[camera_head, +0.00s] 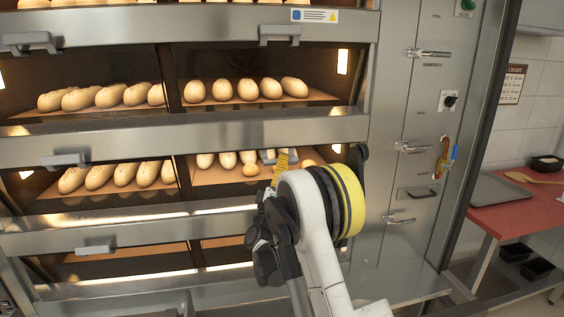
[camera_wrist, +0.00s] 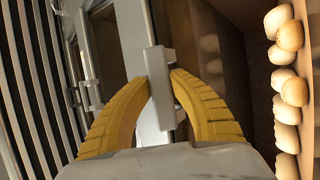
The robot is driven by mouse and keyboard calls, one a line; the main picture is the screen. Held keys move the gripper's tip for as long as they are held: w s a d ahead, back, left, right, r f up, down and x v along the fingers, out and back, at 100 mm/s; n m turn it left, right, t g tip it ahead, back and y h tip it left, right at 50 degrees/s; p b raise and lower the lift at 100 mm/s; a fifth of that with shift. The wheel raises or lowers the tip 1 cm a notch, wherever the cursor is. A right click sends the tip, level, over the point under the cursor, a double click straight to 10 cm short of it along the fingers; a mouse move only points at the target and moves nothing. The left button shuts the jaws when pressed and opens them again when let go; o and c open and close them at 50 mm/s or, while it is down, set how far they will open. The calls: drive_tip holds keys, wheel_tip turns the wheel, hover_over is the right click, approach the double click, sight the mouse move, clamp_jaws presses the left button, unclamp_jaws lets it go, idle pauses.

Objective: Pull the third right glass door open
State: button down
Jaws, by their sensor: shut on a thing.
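My gripper (camera_wrist: 160,82) is shut on the grey block handle (camera_wrist: 158,62) of the third right glass door, with one yellow finger on each side. The handle sits on a light metal rail (camera_wrist: 135,45). Dark glass beside the rail carries faint loaf reflections, and loaves (camera_wrist: 291,36) show at the right of the wrist view. In the head view, my gripper (camera_head: 281,165) is at the third deck's right half, and my wrist hides much of the handle and door. The door seems tilted partly open; its exact angle is unclear.
Other handles show at the second deck right (camera_head: 280,33) and third deck left (camera_head: 65,160). A side panel with latches (camera_head: 428,53) stands right of the decks. A red table (camera_head: 520,205) with a grey tray (camera_head: 503,188) is at far right.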

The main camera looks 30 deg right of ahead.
drive_tip(key=shift+s+r+n+y+p, duration=0.15)
drive_tip(key=shift+r+n+y+p, duration=0.2)
drive_tip(key=shift+r, duration=0.2)
drive_tip(key=shift+s+a+n+y, duration=0.1)
drive_tip(key=shift+n+y, duration=0.15)
drive_tip(key=shift+y, duration=0.2)
drive_tip(key=shift+f, duration=0.1)
drive_tip(key=c, duration=1.2)
unclamp_jaws()
drive_tip(key=v, duration=1.2)
